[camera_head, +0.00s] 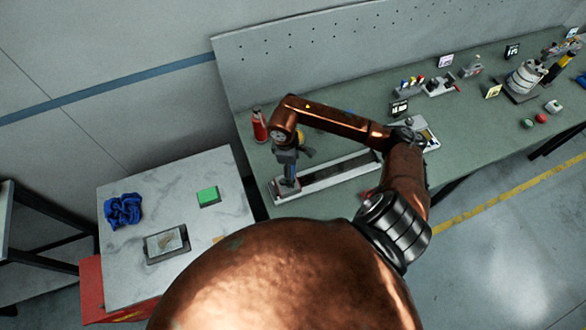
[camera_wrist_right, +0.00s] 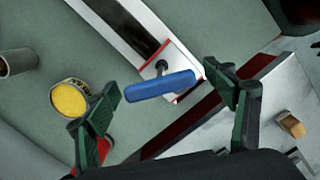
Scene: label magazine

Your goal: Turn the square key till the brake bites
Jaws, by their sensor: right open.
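The key shows in the right wrist view as a blue crossbar handle (camera_wrist_right: 160,86) on a short dark stem, at the end of a long pale magazine (camera_wrist_right: 128,22) with a dark channel and red edging. The key's lower end is hidden. My right gripper (camera_wrist_right: 172,88) is open, with one finger on each side of the handle; I cannot tell whether either finger touches it. In the head view my right gripper (camera_head: 289,168) points down over the left end of the magazine (camera_head: 335,180), largely hiding the key. My left gripper is out of view.
A yellow-topped tin (camera_wrist_right: 69,100) and a grey cylinder (camera_wrist_right: 17,62) stand beside the magazine. A red bottle (camera_head: 259,126) stands behind it on the green bench (camera_head: 375,95). A grey side table (camera_head: 120,265) holds a blue cloth (camera_head: 123,210) and a green block (camera_head: 208,195).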

